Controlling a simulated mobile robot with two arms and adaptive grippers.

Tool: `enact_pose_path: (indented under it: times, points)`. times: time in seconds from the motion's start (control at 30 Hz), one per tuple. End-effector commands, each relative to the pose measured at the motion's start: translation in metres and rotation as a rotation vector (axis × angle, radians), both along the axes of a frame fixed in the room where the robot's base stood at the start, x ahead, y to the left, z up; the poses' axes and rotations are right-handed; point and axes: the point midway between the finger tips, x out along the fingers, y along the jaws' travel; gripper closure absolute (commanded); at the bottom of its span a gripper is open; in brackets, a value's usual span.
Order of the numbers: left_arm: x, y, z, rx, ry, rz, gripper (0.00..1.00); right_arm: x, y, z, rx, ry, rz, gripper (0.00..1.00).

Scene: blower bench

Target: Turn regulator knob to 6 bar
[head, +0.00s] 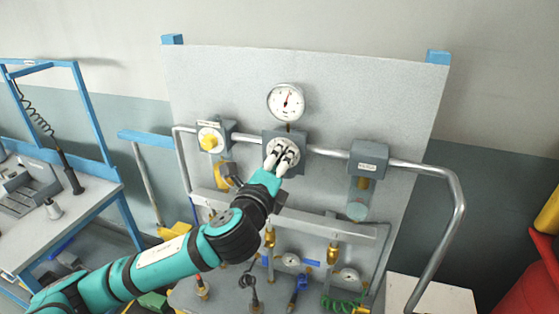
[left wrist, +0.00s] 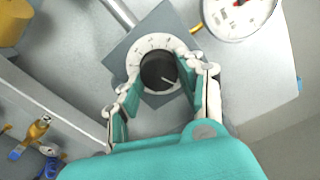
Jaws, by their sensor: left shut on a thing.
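The regulator knob (left wrist: 158,70) is black with a white pointer line, in the middle of a white dial ring (left wrist: 139,49) on a grey block. In the head view the grey regulator block (head: 270,136) sits at the centre of the pipe on the board. My left gripper (head: 281,156) reaches up to it and covers most of the knob. In the left wrist view the fingers of my left gripper (left wrist: 160,85) are on either side of the knob, shut on it. My right gripper is not in view.
Another grey unit with a yellow-centred dial (head: 210,139) is left of the regulator. A grey block with a bowl (head: 368,160) is to the right. Pipes, brass valves (head: 333,254) and hoses are below. A workbench (head: 60,235) stands at the left.

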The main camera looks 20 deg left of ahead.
Motion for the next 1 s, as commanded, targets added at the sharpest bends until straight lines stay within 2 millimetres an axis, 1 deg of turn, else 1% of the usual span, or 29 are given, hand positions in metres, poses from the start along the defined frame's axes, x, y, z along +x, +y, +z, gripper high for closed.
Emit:
enact_pose_path:
  times: [0.4, 0.43, 0.57, 0.6, 0.87, 0.97, 1.0]
  points:
    - [0.000, 0.000, -0.002, 0.005, 0.005, -0.001, 0.94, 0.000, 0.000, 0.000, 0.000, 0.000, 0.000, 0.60]
    - [0.000, 0.000, -0.002, 0.005, 0.005, -0.001, 0.58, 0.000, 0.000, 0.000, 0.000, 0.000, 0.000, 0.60]
    - [0.000, 0.000, -0.002, 0.005, 0.003, -0.001, 0.41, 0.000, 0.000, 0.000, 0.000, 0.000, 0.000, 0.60]
    - [0.000, 0.000, -0.002, 0.005, 0.003, -0.001, 0.38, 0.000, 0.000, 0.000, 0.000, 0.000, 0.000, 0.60]
    - [-0.001, 0.000, -0.001, 0.004, 0.001, -0.001, 0.38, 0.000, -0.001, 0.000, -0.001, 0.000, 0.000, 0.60]
    - [-0.010, 0.000, -0.002, 0.005, 0.002, -0.001, 0.38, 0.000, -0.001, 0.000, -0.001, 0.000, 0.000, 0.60]
    - [-0.015, 0.000, -0.001, 0.005, 0.002, -0.002, 0.38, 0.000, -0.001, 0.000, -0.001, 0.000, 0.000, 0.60]
